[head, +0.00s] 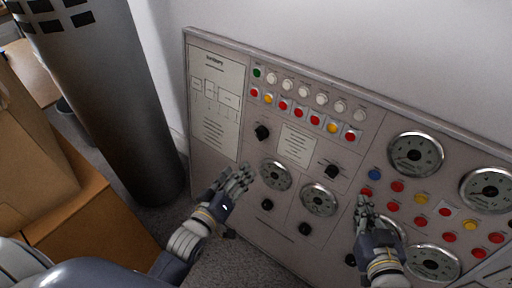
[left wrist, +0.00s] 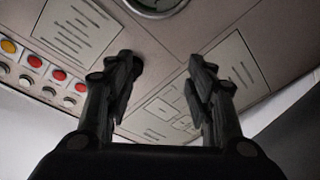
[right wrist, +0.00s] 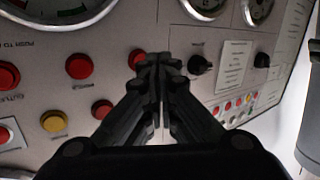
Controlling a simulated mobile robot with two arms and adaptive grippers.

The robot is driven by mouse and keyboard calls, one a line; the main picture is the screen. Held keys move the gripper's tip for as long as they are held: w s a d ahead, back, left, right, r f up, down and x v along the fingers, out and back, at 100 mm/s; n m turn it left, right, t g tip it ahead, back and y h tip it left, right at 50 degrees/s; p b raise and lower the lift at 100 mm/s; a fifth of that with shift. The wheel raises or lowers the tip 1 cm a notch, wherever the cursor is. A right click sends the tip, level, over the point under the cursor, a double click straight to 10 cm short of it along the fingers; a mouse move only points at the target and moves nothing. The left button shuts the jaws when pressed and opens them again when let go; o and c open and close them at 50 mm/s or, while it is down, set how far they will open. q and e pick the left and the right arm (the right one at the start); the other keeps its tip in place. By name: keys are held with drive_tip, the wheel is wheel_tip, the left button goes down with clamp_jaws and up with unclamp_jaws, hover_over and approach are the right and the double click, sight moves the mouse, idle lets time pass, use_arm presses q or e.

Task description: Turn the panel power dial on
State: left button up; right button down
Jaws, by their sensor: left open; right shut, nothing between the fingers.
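The grey control panel (head: 225,170) stands against the wall and carries several black dials. One black dial (head: 262,132) is at the upper left, one (head: 331,171) is right of the middle, and others (head: 267,204) sit below the gauges. I cannot tell which is the power dial. My left gripper (head: 242,176) is open and empty in front of the panel's left part; its fingers (left wrist: 163,85) are spread in the left wrist view. My right gripper (head: 364,204) is shut and empty by the red buttons. Two black dials (right wrist: 200,65) show beyond its fingertips in the right wrist view.
Round gauges (head: 415,155) and rows of coloured buttons (head: 300,112) cover the panel. A dark grey column (head: 110,100) stands left of it, with cardboard boxes (head: 90,225) further left. Grey floor (head: 165,222) shows between.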

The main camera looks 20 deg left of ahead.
use_arm(q)
drive_tip(key=n+t+b, duration=0.1)
drive_tip(key=t+b, duration=0.1)
approach(256, 134)
drive_tip(key=w, duration=0.2)
drive_tip(key=w+b, duration=0.1)
drive_tip(key=w, duration=0.2)
drive_tip(key=w+d+b, duration=0.1)
drive_tip(key=w, duration=0.1)
drive_tip(key=shift+w, duration=0.35)
drive_tip(key=shift+w+d, duration=0.1)
drive_tip(key=shift+w, duration=0.4)
use_arm(e)
wheel_tip(256, 134, up, 18)
drive_tip(key=s+a+t+y, duration=0.1)
drive_tip(key=t+y, duration=0.1)
drive_tip(key=t, duration=0.6)
drive_tip(key=shift+s+f+y, duration=0.2)
drive_tip(key=shift+s+y, duration=0.05)
drive_tip(key=shift+y, duration=0.15)
use_arm(q)
drive_tip(key=c, duration=1)
